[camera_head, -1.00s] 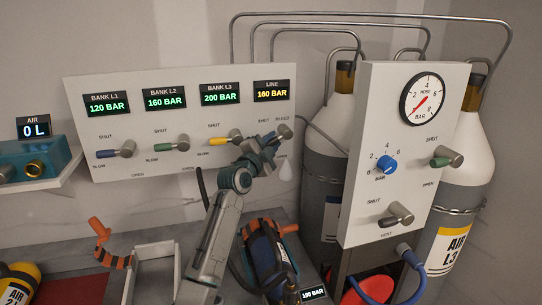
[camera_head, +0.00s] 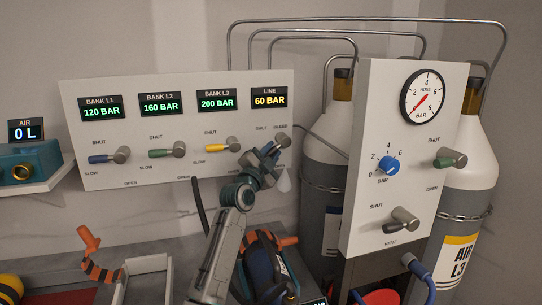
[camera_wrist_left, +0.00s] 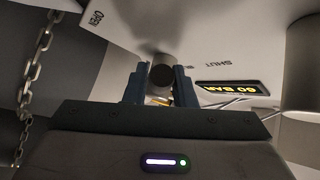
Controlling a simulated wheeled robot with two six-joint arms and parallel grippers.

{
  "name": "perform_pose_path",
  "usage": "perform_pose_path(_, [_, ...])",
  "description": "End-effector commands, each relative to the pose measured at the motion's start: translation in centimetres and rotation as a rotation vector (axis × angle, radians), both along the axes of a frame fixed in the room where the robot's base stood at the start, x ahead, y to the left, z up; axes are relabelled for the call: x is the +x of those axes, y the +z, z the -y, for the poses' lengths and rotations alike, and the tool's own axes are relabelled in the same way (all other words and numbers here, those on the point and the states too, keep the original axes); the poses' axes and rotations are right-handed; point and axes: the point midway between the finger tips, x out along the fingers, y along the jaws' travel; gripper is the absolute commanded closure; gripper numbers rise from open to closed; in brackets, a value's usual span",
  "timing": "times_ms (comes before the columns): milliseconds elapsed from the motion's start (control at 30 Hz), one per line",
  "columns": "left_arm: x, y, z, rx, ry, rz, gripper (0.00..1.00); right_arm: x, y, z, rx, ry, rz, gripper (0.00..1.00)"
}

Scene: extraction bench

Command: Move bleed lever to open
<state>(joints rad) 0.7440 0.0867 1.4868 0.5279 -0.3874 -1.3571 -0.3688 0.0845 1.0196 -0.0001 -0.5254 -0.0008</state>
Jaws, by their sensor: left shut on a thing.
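The bleed lever (camera_head: 283,142) sits at the right end of the grey wall panel (camera_head: 180,132), below the LINE display (camera_head: 269,97), which reads 60 BAR. The labels SHUT and BLEED show above it. My left gripper (camera_head: 271,150) is shut on the lever and covers most of it, so its exact angle is hard to tell. In the left wrist view, the lever's round dark end (camera_wrist_left: 161,73) shows between the two fingers (camera_wrist_left: 160,86). My right gripper is not in view.
A second panel (camera_head: 358,130) with a gauge (camera_head: 423,96) and gas cylinders (camera_head: 470,160) stands at the right. A chain (camera_wrist_left: 38,75) hangs left in the wrist view.

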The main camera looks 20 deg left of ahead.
Motion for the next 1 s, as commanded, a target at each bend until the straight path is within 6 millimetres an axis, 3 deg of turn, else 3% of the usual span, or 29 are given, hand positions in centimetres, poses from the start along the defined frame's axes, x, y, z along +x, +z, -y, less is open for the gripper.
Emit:
perform_pose_path(333, [0.0, -0.3, 0.0, -0.001, -0.001, -0.005, 1.00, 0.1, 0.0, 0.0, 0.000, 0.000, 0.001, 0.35])
perform_pose_path(367, [0.0, -0.3, 0.0, -0.001, -0.001, -0.005, 0.75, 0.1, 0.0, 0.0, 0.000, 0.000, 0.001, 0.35])
perform_pose_path(467, [0.0, -0.3, 0.0, -0.001, -0.001, -0.004, 0.55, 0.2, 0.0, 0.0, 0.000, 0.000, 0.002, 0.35])
perform_pose_path(800, [-0.2, -0.2, 0.0, -0.001, 0.000, -0.002, 0.55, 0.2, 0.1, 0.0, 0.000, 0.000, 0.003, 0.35])
perform_pose_path(1000, [-2.7, -1.0, -0.5, 0.002, 0.001, -0.002, 0.55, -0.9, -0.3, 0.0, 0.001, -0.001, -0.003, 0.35])
